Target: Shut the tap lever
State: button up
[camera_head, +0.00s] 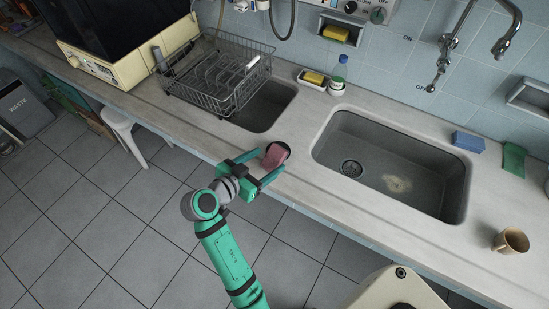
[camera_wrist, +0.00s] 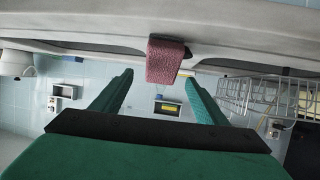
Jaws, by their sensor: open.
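The chrome tap (camera_head: 510,22) is on the tiled wall above the large sink at upper right in the head view. A metal part that looks like its lever (camera_head: 440,65) slants down, its lower end beside a small wall label. A label reading ON is higher on the wall. I cannot tell the lever's exact setting. My gripper (camera_head: 268,166) is open over the counter's front edge, far left of and below the tap. Its two fingers (camera_wrist: 159,77) are apart in the wrist view. A pink block, perhaps a sponge (camera_head: 276,153), is by the fingertips; it also shows in the wrist view (camera_wrist: 165,62).
The large sink (camera_head: 325,130) and the counter lie between my gripper and the tap. A wire dish rack (camera_head: 215,75) stands at left. A bottle (camera_head: 338,75), blue sponge (camera_head: 468,141), green cloth (camera_head: 513,160) and mug (camera_head: 511,241) stand around the sink.

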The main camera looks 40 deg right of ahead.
aim_at(274, 155)
jog(key=shift+x, duration=2.7)
jog(key=shift+w, duration=0.1)
jog(key=shift+a, duration=0.1)
jog(key=shift+c, duration=0.3)
jog(key=c, duration=1.1)
jog(key=shift+c, duration=0.2)
jog(key=shift+r, duration=0.1)
